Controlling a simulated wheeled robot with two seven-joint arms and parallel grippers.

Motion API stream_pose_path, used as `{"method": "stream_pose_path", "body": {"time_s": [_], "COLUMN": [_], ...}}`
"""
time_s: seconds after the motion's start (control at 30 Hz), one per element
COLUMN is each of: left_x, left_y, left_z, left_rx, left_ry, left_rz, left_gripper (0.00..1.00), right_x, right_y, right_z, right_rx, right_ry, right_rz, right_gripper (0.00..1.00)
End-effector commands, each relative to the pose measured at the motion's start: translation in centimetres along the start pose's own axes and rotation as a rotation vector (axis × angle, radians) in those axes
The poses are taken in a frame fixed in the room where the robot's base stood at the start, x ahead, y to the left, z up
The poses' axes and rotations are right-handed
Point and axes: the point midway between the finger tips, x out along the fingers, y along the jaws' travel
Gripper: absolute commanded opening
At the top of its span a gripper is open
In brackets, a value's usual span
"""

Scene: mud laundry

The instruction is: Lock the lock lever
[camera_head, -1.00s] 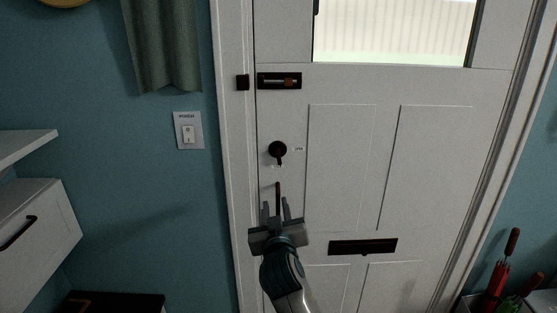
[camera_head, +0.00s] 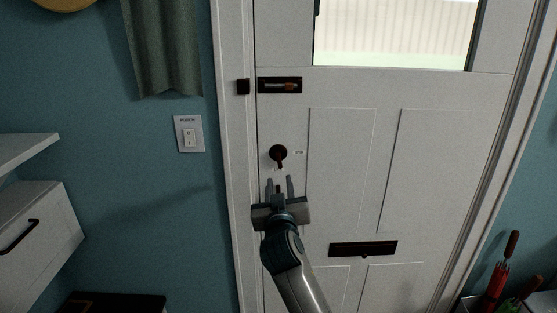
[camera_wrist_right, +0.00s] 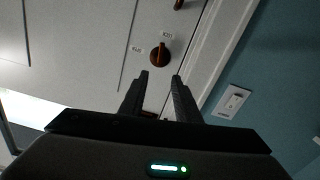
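The lock lever (camera_head: 278,153) is a dark round knob with a short reddish-brown lever hanging downward, on the left side of the white door. It also shows in the right wrist view (camera_wrist_right: 160,54), just beyond the fingertips, with small white labels beside it. My right gripper (camera_head: 279,181) is just below the lever, its two fingers pointing up and apart. In the right wrist view the fingers (camera_wrist_right: 160,76) are open and nothing is between them. I cannot tell whether they touch the lever. My left gripper is not in view.
A slide bolt (camera_head: 280,85) sits above the lever and a dark mail slot (camera_head: 363,248) lower right. A light switch (camera_head: 189,134) is on the teal wall. A white drawer unit (camera_head: 35,225) stands at left, umbrellas (camera_head: 497,280) at lower right.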

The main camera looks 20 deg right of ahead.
Motion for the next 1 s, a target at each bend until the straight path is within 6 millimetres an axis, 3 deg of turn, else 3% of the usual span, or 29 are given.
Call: {"method": "stream_pose_path", "body": {"time_s": [0.6,0.8,1.0], "left_x": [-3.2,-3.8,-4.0], "left_y": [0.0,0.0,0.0], "left_z": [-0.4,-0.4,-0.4], "left_rx": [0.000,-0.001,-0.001], "left_ry": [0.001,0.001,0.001], "left_rz": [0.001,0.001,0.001], "left_gripper": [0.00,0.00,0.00], "right_x": [10.3,12.7,13.9], "right_y": [0.0,0.0,0.0], "right_z": [-0.3,-0.2,-0.1], "right_rx": [-0.003,-0.002,-0.002], "right_ry": [-0.001,0.000,0.000], "right_rz": [0.001,0.000,0.000], "right_gripper": [0.30,0.30,0.30]}}
